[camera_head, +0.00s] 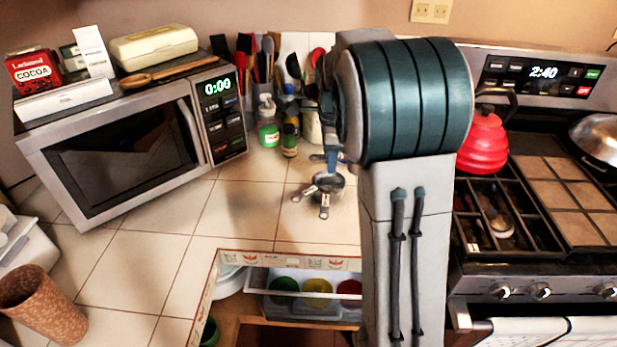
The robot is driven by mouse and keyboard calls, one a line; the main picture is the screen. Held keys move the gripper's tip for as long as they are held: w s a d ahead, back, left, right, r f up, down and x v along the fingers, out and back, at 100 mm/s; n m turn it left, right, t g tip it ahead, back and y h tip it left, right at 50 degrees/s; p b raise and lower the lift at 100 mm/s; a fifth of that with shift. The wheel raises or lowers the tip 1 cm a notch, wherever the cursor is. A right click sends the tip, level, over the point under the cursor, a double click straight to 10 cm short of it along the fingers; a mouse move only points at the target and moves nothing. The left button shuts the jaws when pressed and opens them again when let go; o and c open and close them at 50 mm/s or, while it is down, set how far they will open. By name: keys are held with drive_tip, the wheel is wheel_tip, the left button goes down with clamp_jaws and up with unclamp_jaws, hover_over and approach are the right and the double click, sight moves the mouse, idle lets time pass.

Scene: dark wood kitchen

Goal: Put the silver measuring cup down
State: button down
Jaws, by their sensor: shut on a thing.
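The silver measuring cup (328,181) is near the middle of the camera_head view, over the tiled counter. Several small silver handles or spoons show around its lower side. My gripper (331,163) is directly above it, with its fingers shut on the cup. The fingertips are small and partly covered by my arm. I cannot tell whether the cup touches the tiles or hangs just above them.
The tiled counter (251,206) is clear left of the cup. A microwave (125,149) stands at left, and bottles and a green-labelled soap dispenser (268,130) stand behind. An open drawer (311,271) lies below the front edge. A red kettle (483,143) sits on the stove at right.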

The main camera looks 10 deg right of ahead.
drive_tip(key=w+a+f, duration=0.1)
drive_tip(key=a+f, duration=0.1)
drive_tip(key=w+a+f, duration=0.1)
drive_tip(key=f, duration=0.2)
drive_tip(key=w+a+f+p, duration=0.1)
drive_tip(key=w+a+f, duration=0.1)
drive_tip(key=f, duration=0.1)
drive_tip(key=shift+a+f, duration=0.1)
drive_tip(key=shift+a, duration=0.25)
drive_tip(key=shift+s, duration=0.1)
drive_tip(key=shift+f, duration=0.15)
drive_tip(key=shift+f+b, duration=0.3)
drive_tip(key=shift+f, duration=0.2)
drive_tip(key=c, duration=1.6)
unclamp_jaws()
